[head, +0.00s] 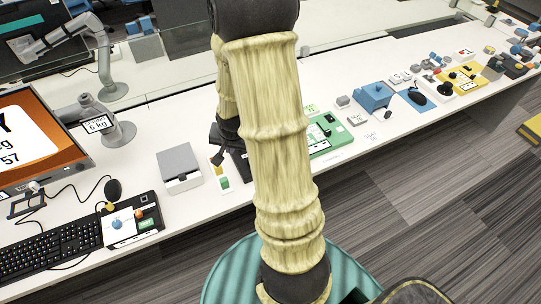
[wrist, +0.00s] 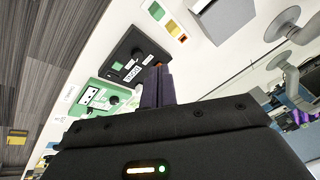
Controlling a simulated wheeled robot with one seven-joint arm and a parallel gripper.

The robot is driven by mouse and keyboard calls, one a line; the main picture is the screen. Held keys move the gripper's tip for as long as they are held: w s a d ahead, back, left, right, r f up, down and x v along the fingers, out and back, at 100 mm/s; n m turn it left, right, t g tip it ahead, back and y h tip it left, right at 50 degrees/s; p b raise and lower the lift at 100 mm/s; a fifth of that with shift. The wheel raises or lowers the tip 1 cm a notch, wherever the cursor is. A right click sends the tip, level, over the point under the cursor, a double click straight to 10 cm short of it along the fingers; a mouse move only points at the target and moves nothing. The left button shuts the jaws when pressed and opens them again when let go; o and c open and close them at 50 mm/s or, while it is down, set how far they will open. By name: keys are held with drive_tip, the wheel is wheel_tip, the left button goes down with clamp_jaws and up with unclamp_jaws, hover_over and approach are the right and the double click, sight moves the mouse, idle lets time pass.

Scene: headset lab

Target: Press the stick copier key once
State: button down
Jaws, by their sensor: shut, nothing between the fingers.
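In the wrist view, my gripper (wrist: 160,72) is shut and empty, its dark fingers together. Its tips overlap the lower right edge of a black box (wrist: 122,48), which may be the stick copier. The box has a green square key (wrist: 118,66), a dark round knob (wrist: 137,53) and white labels too small to read surely. I cannot tell whether the tips touch it. In the head view my arm covers most of this black box (head: 239,164).
A green panel (wrist: 93,93) lies beside the black box; it also shows in the head view (head: 334,136). A grey box (head: 180,168) and a colour-striped card (head: 223,177) stand left of my arm. A blue box (head: 374,96) is to the right. A glass screen runs behind.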

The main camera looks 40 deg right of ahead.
drive_tip(key=d+f+m+t+p, duration=0.2)
drive_tip(key=d+f+m, duration=0.3)
drive_tip(key=d+m, duration=0.3)
drive_tip(key=d+f+m+t+p, duration=0.3)
drive_tip(key=d+f+m+p, duration=0.2)
drive_tip(key=d+m, duration=0.4)
drive_tip(key=shift+w+d+f+m, duration=0.3)
drive_tip(key=shift+w+f+m, duration=0.1)
drive_tip(key=shift+m, duration=0.2)
wheel_tip(320, 180, down, 9)
drive_tip(key=b, duration=0.6)
drive_tip(key=shift+r, duration=0.1)
idle(0.8)
drive_tip(key=shift+f+b, duration=0.35)
drive_tip(key=shift+f, duration=0.05)
